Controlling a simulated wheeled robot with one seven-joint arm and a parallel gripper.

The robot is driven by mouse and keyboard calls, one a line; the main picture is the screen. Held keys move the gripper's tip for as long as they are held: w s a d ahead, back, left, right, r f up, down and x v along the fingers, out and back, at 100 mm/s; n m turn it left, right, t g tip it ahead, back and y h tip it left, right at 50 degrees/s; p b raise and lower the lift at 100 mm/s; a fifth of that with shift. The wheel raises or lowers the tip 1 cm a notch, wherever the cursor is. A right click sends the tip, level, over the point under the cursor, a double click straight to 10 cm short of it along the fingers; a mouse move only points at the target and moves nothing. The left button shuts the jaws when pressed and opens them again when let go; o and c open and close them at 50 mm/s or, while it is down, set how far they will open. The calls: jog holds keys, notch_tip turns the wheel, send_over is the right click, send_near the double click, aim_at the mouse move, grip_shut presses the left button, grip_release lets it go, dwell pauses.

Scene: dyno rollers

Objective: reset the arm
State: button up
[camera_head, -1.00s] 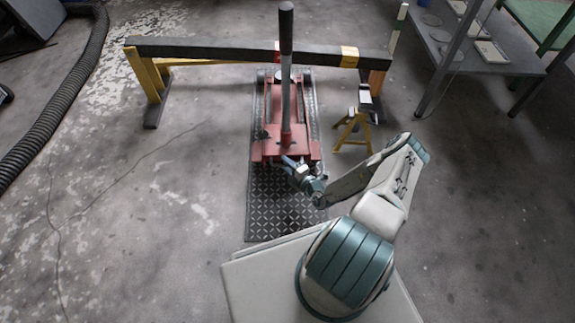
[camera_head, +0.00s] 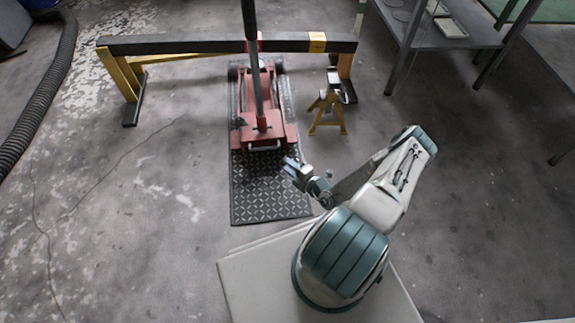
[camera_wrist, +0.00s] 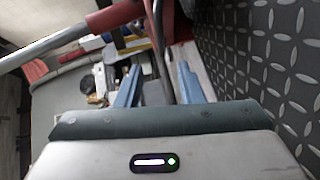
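My arm (camera_head: 382,205) reaches forward over my pale base, bent at the elbow. My gripper (camera_head: 288,162) is low over the dark diamond-plate mat, just in front of the red floor jack (camera_head: 262,132). In the wrist view my gripper (camera_wrist: 157,78) shows two blue fingers spread apart. Dark thin bars show between or beyond the fingers; I cannot tell their distance. Nothing is clearly clamped. The jack's long handle (camera_head: 252,60) stands nearly upright.
A black beam on yellow legs (camera_head: 200,45) crosses behind the jack. A yellow jack stand (camera_head: 327,112) is right of it. The diamond-plate mat (camera_head: 265,195) lies under the jack. A grey metal table (camera_head: 455,38) stands at back right.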

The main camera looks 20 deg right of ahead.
jog(key=shift+a, duration=0.1)
dwell(0.3)
jog(key=s+a+r+n+g+y+p, duration=0.1)
jog(key=a+r+n+g+y+p, duration=0.15)
jog(key=r+n+g+p, duration=0.9)
jog(key=s+a+r+n+t+y, duration=0.2)
jog(key=r+n, duration=0.5)
jog(key=r, duration=1.2)
jog(key=a+r+n+g+y+p, duration=0.1)
jog(key=a+r+n+g+p, duration=0.4)
jog(key=r+n, duration=0.75)
jog(key=s+r+n+h+p, duration=0.4)
jog(key=s+r+n+p, duration=0.1)
jog(key=r, duration=0.9)
jog(key=s+r+n+t+h+p, duration=0.1)
jog(key=s+r+n+h+p, duration=0.3)
jog(key=r, duration=1.1)
jog(key=s+d+r+n+t+h+p, duration=0.1)
jog(key=s+r+n+h+p, duration=0.3)
jog(key=s+r+n+p, duration=0.4)
notch_tip(320, 180, up, 7)
jog(key=n+p, duration=0.2)
jog(key=p, duration=0.1)
jog(key=shift+s+r+n, duration=0.15)
jog(key=shift+n, duration=0.15)
jog(key=shift+o, duration=0.3)
